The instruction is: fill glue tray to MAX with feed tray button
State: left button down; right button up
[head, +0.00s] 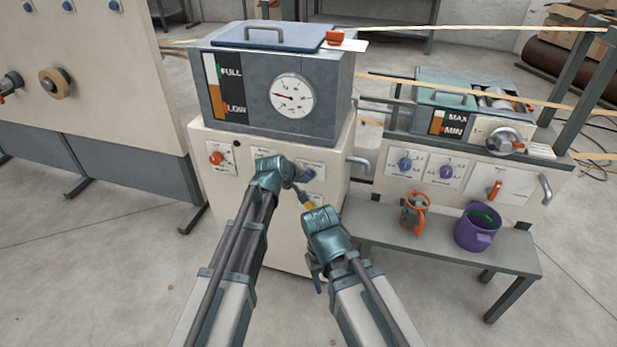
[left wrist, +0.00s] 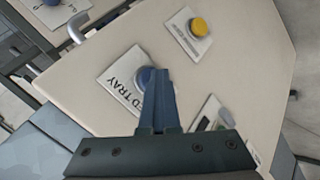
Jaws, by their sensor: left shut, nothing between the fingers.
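The feed tray button (left wrist: 147,76) is a blue round knob on a white plate, partly hidden behind my fingers in the left wrist view. In the head view its plate (head: 313,165) is on the front of the cream cabinet. My left gripper (left wrist: 157,72) is shut and empty, with its tips in front of the button; I cannot tell whether they touch. The glue tray (head: 432,97) is at the right, with an orange level bar (head: 437,123) beside MAX and MIN; its exact level is too small to read. My right gripper is mostly hidden below its wrist.
A grey tank (head: 245,98) with a FULL/LOW gauge and dial tops the cabinet. A yellow button (left wrist: 200,27) is near the feed button. A bench (head: 400,240) holds an orange-handled item (head: 415,211) and a purple jug (head: 478,227). Strips run across the back right.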

pick_arm(q)
jog(key=shift+s, duration=0.1)
dwell(0.8)
jog(key=shift+s+a, duration=0.25)
jog(key=shift+s, duration=0.45)
jog(key=s, duration=0.1)
jog(key=s+a, duration=0.1)
jog(key=s, duration=0.2)
jog(key=shift+s+a, duration=0.25)
jog(key=shift+s, duration=0.1)
dwell(1.1)
jog(key=s+a+r+m+g+y+p, duration=0.2)
jog(key=s+r+m+g+y+p, duration=0.1)
jog(key=s+r+p, duration=0.5)
jog(key=s+a+r+m+g+y+p, duration=0.2)
jog(key=s+r+m+g+p, duration=0.3)
jog(key=s+p, duration=1)
notch_tip(320, 180, up, 4)
jog(key=shift+s+a+f+m+y, duration=0.1)
jog(key=shift+s+a+m+y, duration=0.35)
jog(key=shift+s+m, duration=0.6)
